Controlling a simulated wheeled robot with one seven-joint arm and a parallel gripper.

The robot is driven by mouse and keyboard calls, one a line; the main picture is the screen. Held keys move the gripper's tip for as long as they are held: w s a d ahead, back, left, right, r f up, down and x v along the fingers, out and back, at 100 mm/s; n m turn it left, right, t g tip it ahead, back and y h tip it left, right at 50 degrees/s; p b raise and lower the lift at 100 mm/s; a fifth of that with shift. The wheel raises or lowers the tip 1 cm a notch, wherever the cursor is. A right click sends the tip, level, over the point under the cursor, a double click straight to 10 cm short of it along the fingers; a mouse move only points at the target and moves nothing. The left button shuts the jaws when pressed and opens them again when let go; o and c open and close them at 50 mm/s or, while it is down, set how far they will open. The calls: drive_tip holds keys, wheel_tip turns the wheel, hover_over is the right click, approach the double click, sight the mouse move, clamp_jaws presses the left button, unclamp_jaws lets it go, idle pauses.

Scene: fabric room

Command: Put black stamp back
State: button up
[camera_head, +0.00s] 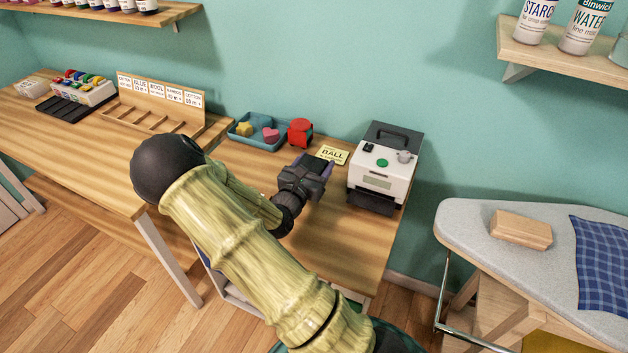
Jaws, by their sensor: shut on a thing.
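My gripper (316,169) is low over the table, between the blue tray and the white machine, just in front of a yellow card. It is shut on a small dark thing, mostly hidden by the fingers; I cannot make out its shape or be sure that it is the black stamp. I see no other black stamp. The blue tray (236,134) holds a yellow star-shaped piece (244,128) and a pink heart-shaped piece (271,135). A red round-topped thing (300,131) stands at the tray's right end.
The yellow card (332,155) reads "BALL". A white machine (382,172) with a black handle stands right of my gripper. Left are a wooden rack with labels (160,100) and a box of coloured pieces (85,90). The front right tabletop is clear. An ironing board (470,225) stands apart.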

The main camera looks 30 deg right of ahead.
drive_tip(key=shift+f, duration=0.25)
drive_tip(key=shift+f, duration=2.1)
drive_tip(key=shift+f+b, duration=0.15)
drive_tip(key=shift+b, duration=0.15)
drive_tip(key=o, duration=1)
